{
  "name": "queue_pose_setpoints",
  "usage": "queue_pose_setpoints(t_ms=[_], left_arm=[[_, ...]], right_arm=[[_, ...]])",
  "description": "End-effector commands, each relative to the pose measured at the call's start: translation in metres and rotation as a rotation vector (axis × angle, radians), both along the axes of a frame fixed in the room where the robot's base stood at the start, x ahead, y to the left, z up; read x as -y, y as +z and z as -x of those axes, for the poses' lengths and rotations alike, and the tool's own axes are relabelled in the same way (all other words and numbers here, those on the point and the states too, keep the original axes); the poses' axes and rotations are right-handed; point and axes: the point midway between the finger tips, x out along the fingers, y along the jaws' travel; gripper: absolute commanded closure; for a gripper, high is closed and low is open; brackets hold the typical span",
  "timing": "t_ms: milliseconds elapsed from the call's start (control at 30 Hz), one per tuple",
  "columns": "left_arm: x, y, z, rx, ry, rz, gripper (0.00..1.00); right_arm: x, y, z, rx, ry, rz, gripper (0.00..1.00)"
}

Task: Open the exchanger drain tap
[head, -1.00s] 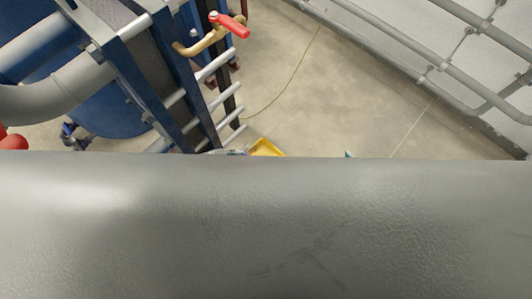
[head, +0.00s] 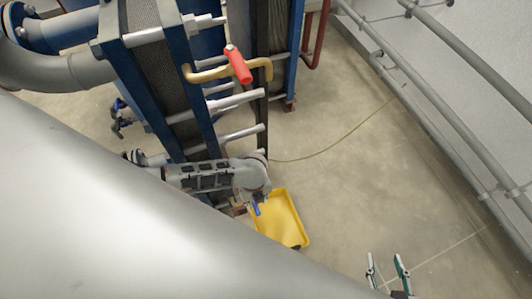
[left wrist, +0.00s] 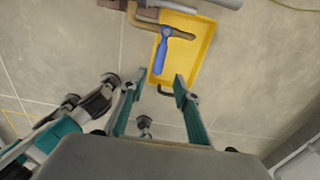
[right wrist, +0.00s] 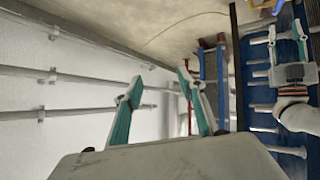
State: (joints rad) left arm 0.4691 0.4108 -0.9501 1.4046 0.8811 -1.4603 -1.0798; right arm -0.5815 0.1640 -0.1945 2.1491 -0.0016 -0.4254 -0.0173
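The drain tap has a blue lever (head: 256,208) and sits low at the exchanger's foot, over a yellow tray (head: 297,238). In the left wrist view its lever (left wrist: 162,48) hangs from a brass pipe (left wrist: 147,22) above the tray. My left gripper (left wrist: 159,78) is open and empty. The lever's end appears between its fingertips, seemingly beyond them; the gap cannot be judged. My left gripper is mostly hidden in the head view. My right gripper (head: 388,268) is open and empty, right of the tray, over the floor.
The blue plate exchanger (head: 183,95) with long bolts stands upper left. A red-handled valve (head: 238,64) on a brass pipe is higher up. Wall pipes (head: 440,120) run along the right. A thin hose (head: 340,148) lies on otherwise clear floor.

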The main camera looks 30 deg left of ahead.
Motion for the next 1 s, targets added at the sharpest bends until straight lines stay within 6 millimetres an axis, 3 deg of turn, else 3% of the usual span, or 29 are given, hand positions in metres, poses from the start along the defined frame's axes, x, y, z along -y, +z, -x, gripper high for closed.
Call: queue_pose_setpoints(t_ms=[167,367,533,700,1000], left_arm=[[-0.004,-0.016,0.002,-0.013,-0.016,-0.012,0.69],[-0.003,-0.049,0.005,-0.019,-0.013,-0.01,0.69],[-0.003,-0.071,0.005,-0.016,-0.013,-0.01,0.69],[-0.003,-0.079,0.001,-0.01,-0.013,-0.01,0.69],[-0.003,-0.078,-0.001,-0.005,-0.013,-0.01,0.71]], right_arm=[[-0.003,-0.007,0.005,-0.012,0.001,-0.005,0.6],[-0.013,-0.018,0.014,-0.034,0.008,-0.024,0.6],[-0.016,-0.014,0.007,-0.022,0.011,-0.03,0.6],[-0.016,-0.005,-0.003,0.004,0.013,-0.034,0.6],[-0.016,-0.003,-0.003,0.006,0.016,-0.033,0.6]])
